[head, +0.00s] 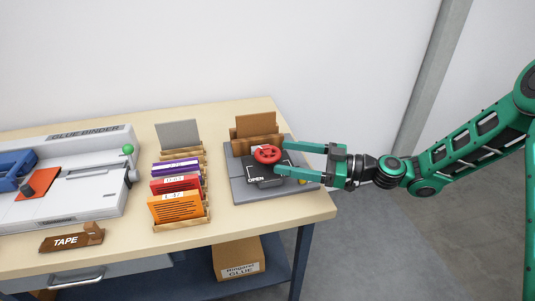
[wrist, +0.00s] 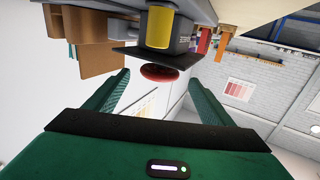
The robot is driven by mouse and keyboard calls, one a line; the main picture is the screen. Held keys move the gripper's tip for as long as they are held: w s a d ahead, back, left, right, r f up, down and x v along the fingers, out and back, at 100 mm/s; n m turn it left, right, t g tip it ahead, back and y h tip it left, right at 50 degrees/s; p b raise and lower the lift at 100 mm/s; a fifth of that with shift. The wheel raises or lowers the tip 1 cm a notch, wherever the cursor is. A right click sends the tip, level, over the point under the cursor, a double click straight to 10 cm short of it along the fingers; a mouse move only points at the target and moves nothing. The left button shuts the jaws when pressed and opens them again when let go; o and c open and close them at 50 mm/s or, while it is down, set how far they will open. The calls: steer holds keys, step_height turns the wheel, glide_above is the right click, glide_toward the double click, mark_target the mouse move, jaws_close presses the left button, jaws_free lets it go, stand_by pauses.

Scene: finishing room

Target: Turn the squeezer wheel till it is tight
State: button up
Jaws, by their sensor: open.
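The red squeezer wheel (head: 267,154) sits on top of a dark block marked OPEN (head: 266,179), on a grey base plate (head: 243,188) near the table's right end. My gripper (head: 279,158) reaches in from the right, open and empty. Its fingertips are close to the wheel's right side, one on the far side and one on the near side. In the wrist view the wheel (wrist: 160,73) shows edge-on, centred between the spread fingers and around their tips. I cannot tell whether they touch it. A yellow cylinder (wrist: 159,27) shows beside the dark plate.
Brown boards in a wooden holder (head: 256,128) stand just behind the wheel. A rack of coloured folders (head: 176,184) stands to the left, then a glue binder (head: 105,143) and a TAPE block (head: 68,241). A glue box (head: 238,257) is under the table. The floor at right is clear.

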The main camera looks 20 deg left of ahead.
mark_target(267, 152)
steer(key=a, duration=0.6)
steer(key=shift+s+a, duration=0.2)
steer(key=c, duration=1.1)
steer(key=shift+o, duration=0.3)
steer(key=shift+s+a, duration=0.1)
steer(key=shift+a, duration=0.05)
